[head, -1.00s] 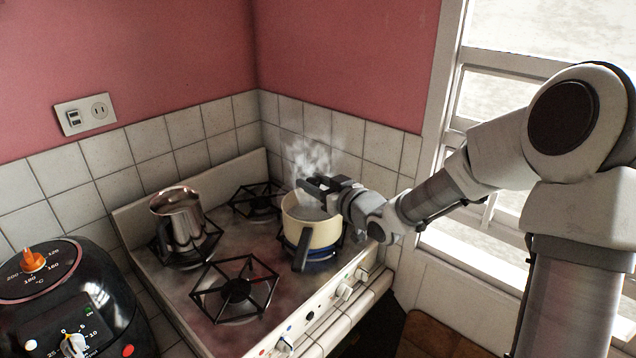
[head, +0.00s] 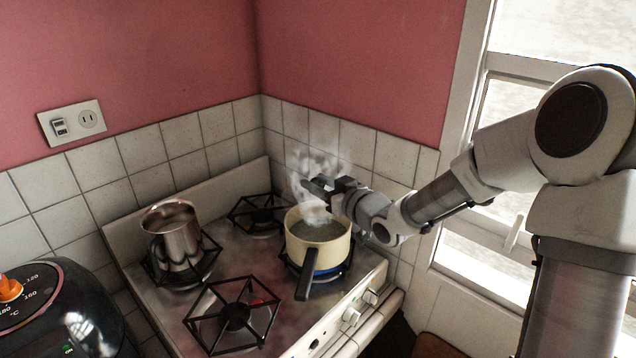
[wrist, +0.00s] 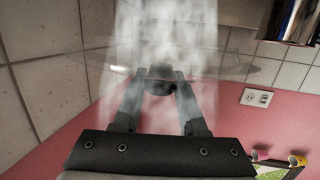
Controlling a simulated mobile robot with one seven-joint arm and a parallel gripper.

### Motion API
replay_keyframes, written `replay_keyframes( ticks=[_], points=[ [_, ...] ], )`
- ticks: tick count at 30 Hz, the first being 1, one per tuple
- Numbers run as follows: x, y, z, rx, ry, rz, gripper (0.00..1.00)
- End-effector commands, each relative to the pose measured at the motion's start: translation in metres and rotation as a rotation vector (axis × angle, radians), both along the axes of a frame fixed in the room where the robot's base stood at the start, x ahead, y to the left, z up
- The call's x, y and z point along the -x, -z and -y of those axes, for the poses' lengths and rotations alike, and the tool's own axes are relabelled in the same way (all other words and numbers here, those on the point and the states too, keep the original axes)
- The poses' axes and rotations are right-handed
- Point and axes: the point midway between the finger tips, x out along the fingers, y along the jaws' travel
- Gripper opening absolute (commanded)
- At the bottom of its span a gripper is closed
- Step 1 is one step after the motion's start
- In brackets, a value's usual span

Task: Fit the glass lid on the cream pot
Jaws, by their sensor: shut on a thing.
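The cream pot (head: 318,254) stands upright on the right front burner, with its dark handle pointing toward me. Its mouth is open to view and steam rises from it. My gripper (head: 315,188) is above the pot's far rim. In the wrist view my gripper (wrist: 160,82) is shut on the dark knob (wrist: 160,72) of the glass lid (wrist: 225,72). The lid is clear and shows only as a faint disc edge through the steam. In the head view the lid is hard to make out, and it is held apart from the pot.
A steel jug (head: 176,238) stands on the left back burner. The front left burner (head: 236,315) and the back burner (head: 259,213) are empty. A black appliance (head: 62,312) stands left of the stove. Tiled walls close in behind, and a window is at the right.

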Motion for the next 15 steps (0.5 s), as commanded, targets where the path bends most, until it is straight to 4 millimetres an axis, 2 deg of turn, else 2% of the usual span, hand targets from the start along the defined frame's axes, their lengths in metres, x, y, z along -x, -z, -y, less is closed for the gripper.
replay_keyframes(
  ticks=[15],
  points=[
    [0.0, 0.042, 0.0, -0.001, 0.0, 0.0, 0.0]
  ],
)
